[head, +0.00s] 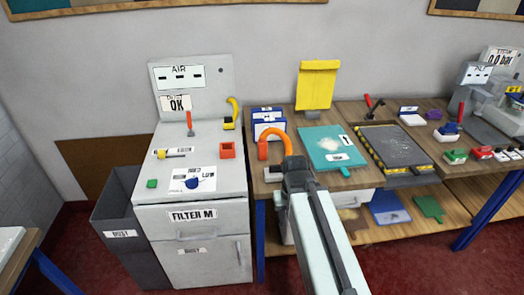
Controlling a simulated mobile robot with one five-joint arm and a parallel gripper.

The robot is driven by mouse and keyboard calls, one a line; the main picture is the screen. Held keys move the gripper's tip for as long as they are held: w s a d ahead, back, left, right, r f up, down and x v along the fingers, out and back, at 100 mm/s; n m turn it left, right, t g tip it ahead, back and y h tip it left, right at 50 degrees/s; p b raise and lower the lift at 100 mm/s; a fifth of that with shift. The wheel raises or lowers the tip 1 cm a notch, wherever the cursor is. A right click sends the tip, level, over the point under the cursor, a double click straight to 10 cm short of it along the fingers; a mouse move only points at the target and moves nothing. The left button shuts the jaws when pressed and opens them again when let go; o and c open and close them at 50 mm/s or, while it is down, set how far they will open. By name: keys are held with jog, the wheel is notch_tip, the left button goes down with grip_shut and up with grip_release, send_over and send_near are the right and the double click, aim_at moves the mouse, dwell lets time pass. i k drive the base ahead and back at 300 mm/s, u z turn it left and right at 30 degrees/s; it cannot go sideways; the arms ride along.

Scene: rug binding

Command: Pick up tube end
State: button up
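No label marks the tube end, so I cannot tell for sure which piece it is. A thick orange curved tube (274,139) arches up at the left end of the wooden bench, just behind and left of my gripper (296,163). A smaller yellow curved tube (234,109) with a dark lower part stands at the right rear of the grey cabinet top. My gripper is dark and seen from behind, at the end of my pale arm. Its fingertips are hidden, so I cannot tell whether it is open or touches the orange tube.
The grey cabinet (195,222) carries an orange square holder (227,150), a red-handled tool (190,123) and a blue knob (193,183). A dark bin (118,225) stands left of it. On the bench lie a teal board (318,142) and a grey plate (395,145); a yellow bag (316,85) stands behind.

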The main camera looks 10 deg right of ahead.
aim_at(262, 144)
jog(key=u, duration=4.45)
jog(key=k, duration=1.7)
jog(key=z, duration=0.6)
